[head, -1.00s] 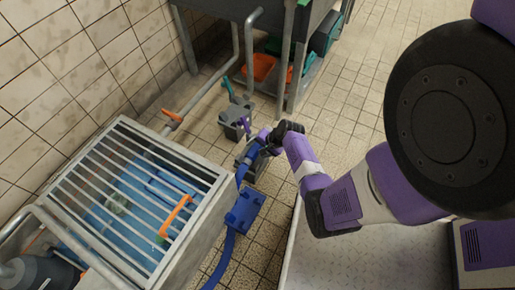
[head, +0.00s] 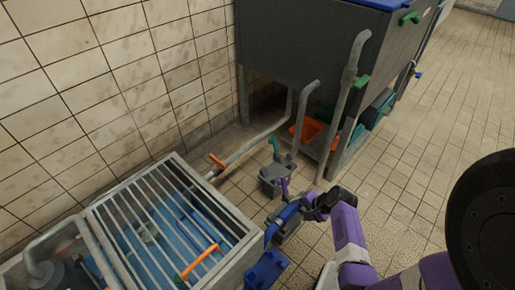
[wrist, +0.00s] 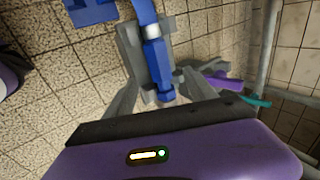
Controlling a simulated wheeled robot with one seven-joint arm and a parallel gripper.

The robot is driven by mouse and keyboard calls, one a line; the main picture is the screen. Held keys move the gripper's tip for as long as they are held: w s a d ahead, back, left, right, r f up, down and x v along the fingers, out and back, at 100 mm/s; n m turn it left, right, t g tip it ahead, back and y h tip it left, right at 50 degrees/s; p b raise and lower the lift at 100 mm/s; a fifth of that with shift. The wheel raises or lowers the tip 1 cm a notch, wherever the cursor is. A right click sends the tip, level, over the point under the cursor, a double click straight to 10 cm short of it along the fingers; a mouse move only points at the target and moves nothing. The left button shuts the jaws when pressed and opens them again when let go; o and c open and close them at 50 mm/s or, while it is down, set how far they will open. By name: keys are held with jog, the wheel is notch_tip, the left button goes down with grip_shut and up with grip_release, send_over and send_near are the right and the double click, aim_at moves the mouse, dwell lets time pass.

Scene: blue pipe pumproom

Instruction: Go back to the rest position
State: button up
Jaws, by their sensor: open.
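My gripper (head: 290,222) is low over the tiled floor, to the right of the grated tank, at the end of my purple arm. In the wrist view its grey fingers (wrist: 152,45) are spread apart. A blue hose end with a pale ring (wrist: 158,62) shows between them. I cannot tell whether the fingers touch it. The hose end also shows beside my gripper in the head view (head: 289,212).
A grated tank (head: 228,219) with blue water stands at left, with an orange-handled pipe (head: 217,160) behind it. A grey bin (head: 276,181) stands near my gripper. A large dark tank (head: 300,58) on legs stands behind, over an orange crate (head: 306,133). Open tiled floor lies at right.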

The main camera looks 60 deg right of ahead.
jog(key=d+r+n+h, duration=0.2)
jog(key=d+r+h, duration=0.2)
jog(key=d+r, duration=0.25)
jog(key=w+a+r+n+t+h, duration=0.1)
jog(key=a+r+n+h, duration=0.25)
jog(key=r, duration=0.25)
jog(key=s+a+r+n+t+y, duration=0.25)
jog(key=a+r+n+t, duration=0.35)
jog(key=a+r, duration=0.85)
jog(key=s+a+r+n+t+y, duration=0.25)
jog(key=a+r+n, duration=0.65)
jog(key=a, duration=0.9)
jog(key=s+a+r+y, duration=0.1)
jog(key=s+a+y, duration=0.3)
jog(key=a, duration=0.1)
notch_tip(320, 180, up, 25)
jog(key=p, duration=2.5)
jog(key=shift+w, duration=0.25)
